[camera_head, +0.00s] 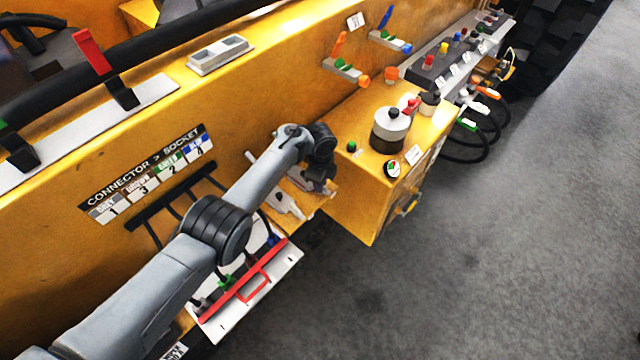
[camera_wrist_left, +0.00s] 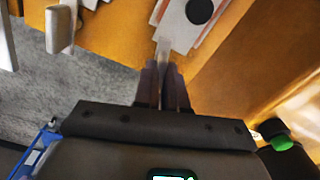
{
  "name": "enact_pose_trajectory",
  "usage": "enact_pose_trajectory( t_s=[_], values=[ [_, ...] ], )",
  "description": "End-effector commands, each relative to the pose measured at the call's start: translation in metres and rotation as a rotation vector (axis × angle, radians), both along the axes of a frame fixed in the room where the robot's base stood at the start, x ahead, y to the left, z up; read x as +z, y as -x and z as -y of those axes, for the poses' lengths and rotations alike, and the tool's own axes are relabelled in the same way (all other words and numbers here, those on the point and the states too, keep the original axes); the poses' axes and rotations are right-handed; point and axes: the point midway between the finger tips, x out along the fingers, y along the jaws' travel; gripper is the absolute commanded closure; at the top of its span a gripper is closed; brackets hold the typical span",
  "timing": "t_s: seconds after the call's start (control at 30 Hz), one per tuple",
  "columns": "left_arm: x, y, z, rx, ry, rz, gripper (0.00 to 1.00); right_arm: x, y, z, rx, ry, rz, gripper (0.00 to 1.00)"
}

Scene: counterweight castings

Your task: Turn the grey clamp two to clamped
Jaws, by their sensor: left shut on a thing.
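My left gripper (camera_head: 321,186) reaches down beside the yellow machine's side, at the left end of the yellow box. In the left wrist view its two dark fingers (camera_wrist_left: 163,78) are shut on a narrow grey lever (camera_wrist_left: 162,50). The lever runs up to a pale grey plate with a black round disc (camera_wrist_left: 199,10), which looks like the grey clamp. In the head view pale grey clamp parts (camera_head: 287,204) show just left of the gripper, partly hidden by my arm. I cannot read a number on the clamp. My right gripper is not in view.
The yellow box (camera_head: 345,205) with a grey-and-black cylinder (camera_head: 391,130) on top stands right of the gripper. A white panel with a red handle (camera_head: 250,284) lies below my arm. Another pale handle (camera_wrist_left: 61,28) is left of the fingers. Grey floor is open at right.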

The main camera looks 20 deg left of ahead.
Motion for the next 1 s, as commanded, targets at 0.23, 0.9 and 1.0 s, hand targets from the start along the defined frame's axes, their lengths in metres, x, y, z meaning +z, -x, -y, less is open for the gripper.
enact_pose_trajectory(
  t_s=[0.23, 0.9, 1.0],
  values=[
    [-0.0014, -0.0001, 0.0000, -0.143, 0.000, 0.000, 1.00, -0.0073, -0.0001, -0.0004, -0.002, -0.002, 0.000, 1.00],
    [-0.0010, 0.0005, 0.0003, -0.227, 0.000, -0.001, 1.00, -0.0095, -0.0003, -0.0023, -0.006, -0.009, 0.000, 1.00],
    [-0.0010, 0.0005, 0.0003, -0.227, 0.000, -0.001, 0.85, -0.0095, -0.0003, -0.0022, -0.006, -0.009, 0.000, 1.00]
  ],
)
